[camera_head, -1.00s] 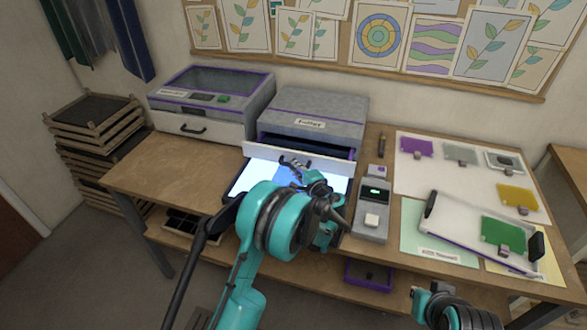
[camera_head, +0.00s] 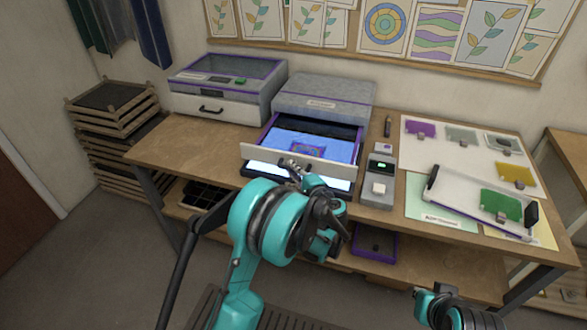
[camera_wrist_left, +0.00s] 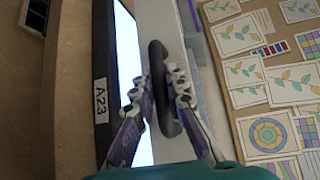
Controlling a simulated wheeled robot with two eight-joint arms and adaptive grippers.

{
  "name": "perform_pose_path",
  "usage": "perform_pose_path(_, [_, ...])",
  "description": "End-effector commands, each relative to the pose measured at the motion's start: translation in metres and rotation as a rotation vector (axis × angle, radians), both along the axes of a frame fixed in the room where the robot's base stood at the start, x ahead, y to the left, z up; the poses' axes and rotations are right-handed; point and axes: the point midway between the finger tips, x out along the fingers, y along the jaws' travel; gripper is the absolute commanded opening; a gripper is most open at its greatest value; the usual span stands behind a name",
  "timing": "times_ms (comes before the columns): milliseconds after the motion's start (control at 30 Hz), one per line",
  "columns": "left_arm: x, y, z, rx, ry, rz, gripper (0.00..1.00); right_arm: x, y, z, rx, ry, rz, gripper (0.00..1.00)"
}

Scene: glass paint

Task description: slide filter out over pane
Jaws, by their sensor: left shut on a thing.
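The filter is a drawer with a pale front (camera_head: 262,158) that stands pulled out of the grey box (camera_head: 325,97). Its blue sheet (camera_head: 338,140) lies over the lit panel, and a small square with rainbow colours (camera_head: 307,151), which looks like the pane, shows through it. The lit panel also shows in the left wrist view (camera_wrist_left: 127,60), in a dark frame marked A23. My left gripper (camera_head: 292,166) is shut on the dark drawer handle (camera_wrist_left: 158,58). Part of my right arm shows at the bottom right of the head view, and its fingers cannot be made out.
Right of the drawer stands a small grey device (camera_head: 378,180) with a green display. A second grey machine (camera_head: 225,90) stands at the left. The tabletop left of the drawer (camera_head: 190,145) is bare.

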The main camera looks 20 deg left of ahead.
Motion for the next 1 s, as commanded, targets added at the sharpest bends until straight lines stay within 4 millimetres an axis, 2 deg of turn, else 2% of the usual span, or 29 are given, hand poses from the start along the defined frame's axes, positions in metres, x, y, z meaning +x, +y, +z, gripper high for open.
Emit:
perform_pose_path(167, [0.000, 0.000, 0.000, -0.001, 0.001, 0.000, 0.00, 0.000, 0.000, 0.000, 0.000, 0.000, 0.000, 0.00])
perform_pose_path(200, [0.000, 0.000, 0.000, -0.001, 0.001, 0.000, 0.22, 0.000, 0.000, 0.000, 0.000, 0.000, 0.000, 0.00])
perform_pose_path(500, [0.000, -0.001, 0.000, -0.001, 0.001, 0.000, 0.22, 0.000, 0.000, 0.000, 0.000, 0.000, 0.000, 0.00])
perform_pose_path(633, [-0.007, -0.007, 0.001, 0.000, 0.000, -0.001, 0.22, 0.000, 0.000, 0.000, 0.000, 0.000, 0.000, 0.00])
perform_pose_path(1000, [-0.061, -0.060, 0.013, -0.001, 0.000, -0.003, 0.22, 0.000, 0.000, 0.000, 0.000, 0.000, 0.000, 0.00])
